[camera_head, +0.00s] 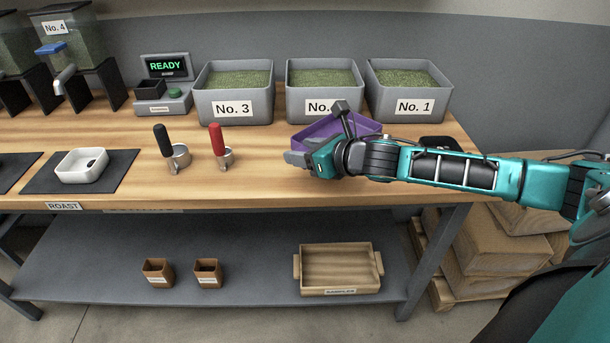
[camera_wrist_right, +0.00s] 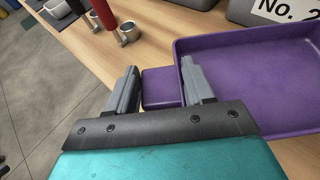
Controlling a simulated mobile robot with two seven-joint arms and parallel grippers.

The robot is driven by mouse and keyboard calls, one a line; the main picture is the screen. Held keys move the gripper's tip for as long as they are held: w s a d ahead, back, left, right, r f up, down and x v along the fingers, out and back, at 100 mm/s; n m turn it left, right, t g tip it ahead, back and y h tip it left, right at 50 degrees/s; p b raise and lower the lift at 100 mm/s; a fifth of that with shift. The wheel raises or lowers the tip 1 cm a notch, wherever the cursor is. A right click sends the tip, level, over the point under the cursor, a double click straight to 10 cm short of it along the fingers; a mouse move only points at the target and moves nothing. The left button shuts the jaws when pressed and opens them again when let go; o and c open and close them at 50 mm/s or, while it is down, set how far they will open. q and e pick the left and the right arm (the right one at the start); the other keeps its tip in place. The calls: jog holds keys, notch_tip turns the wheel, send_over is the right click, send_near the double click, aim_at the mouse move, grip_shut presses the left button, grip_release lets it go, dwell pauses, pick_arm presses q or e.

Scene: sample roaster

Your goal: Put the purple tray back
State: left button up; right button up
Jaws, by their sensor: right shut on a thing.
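The purple tray (camera_head: 322,129) is at the right part of the wooden bench, in front of the green-filled bins. My right arm partly hides it in the head view. In the right wrist view the tray (camera_wrist_right: 262,92) looks empty, and its flat purple handle (camera_wrist_right: 160,88) lies between my fingers. My right gripper (camera_head: 297,158) is shut on this handle; its fingers (camera_wrist_right: 160,70) also show in the wrist view. I cannot tell whether the tray touches the bench. My left gripper is not in view.
Grey bins No. 3 (camera_head: 234,106), one partly hidden (camera_head: 290,100), and No. 1 (camera_head: 415,105) stand behind. A red-handled scoop (camera_head: 217,140) and a black-handled scoop (camera_head: 163,145) stand left. A wooden tray (camera_head: 340,291) and two small boxes (camera_head: 158,271) are on the lower shelf.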

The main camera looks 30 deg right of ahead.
notch_tip(320, 180, down, 6)
jog(key=shift+r+b, duration=0.25)
jog(key=shift+b, duration=0.2)
jog(key=o, duration=1.2)
jog(key=shift+c, duration=0.2)
